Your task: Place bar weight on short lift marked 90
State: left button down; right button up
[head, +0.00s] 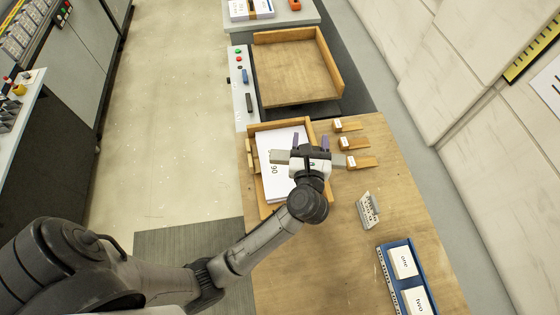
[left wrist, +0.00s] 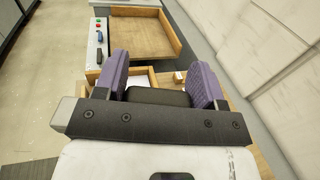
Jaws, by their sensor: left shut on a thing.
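The short lift, a stack of white paper marked 90 (head: 273,169), lies in a wooden tray (head: 268,209) at the middle of the head view. My left gripper (head: 310,146) is over the right part of this stack and hides some of it. In the left wrist view its purple fingers (left wrist: 157,85) stand on either side of a dark bar, apparently the bar weight (left wrist: 158,97), and are shut on it. The gripper body hides the bar's lower side, so I cannot tell whether it touches the paper. My right gripper is not in view.
Wooden blocks with white labels (head: 354,143) stand right of the tray. A small grey lettered object (head: 368,210) and a blue tray (head: 392,279) with cards are nearer me. A larger empty wooden tray (head: 296,72) and a button panel (head: 240,91) lie beyond.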

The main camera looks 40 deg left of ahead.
pick_arm(q)
jog(key=w+a+f+n+g+y+b, duration=0.1)
jog(key=w+f+n+g+y+b, duration=0.35)
jog(key=f+b, duration=1.05)
pick_arm(e)
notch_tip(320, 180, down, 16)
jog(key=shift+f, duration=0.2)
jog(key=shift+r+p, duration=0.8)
jog(key=shift+p, duration=0.05)
pick_arm(q)
jog(key=shift+m+t+h, duration=0.55)
jog(key=shift+m+t, duration=0.1)
jog(key=shift+m, duration=0.1)
jog(key=shift+a+f, duration=5.75)
jog(key=shift+a, duration=0.2)
jog(key=shift+s+f, duration=0.1)
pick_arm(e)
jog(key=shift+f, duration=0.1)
pick_arm(q)
jog(key=c, duration=0.7)
grip_release()
jog(key=shift+f, duration=0.2)
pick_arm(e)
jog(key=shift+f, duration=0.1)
pick_arm(q)
jog(key=o, duration=0.5)
jog(key=shift+r, duration=0.1)
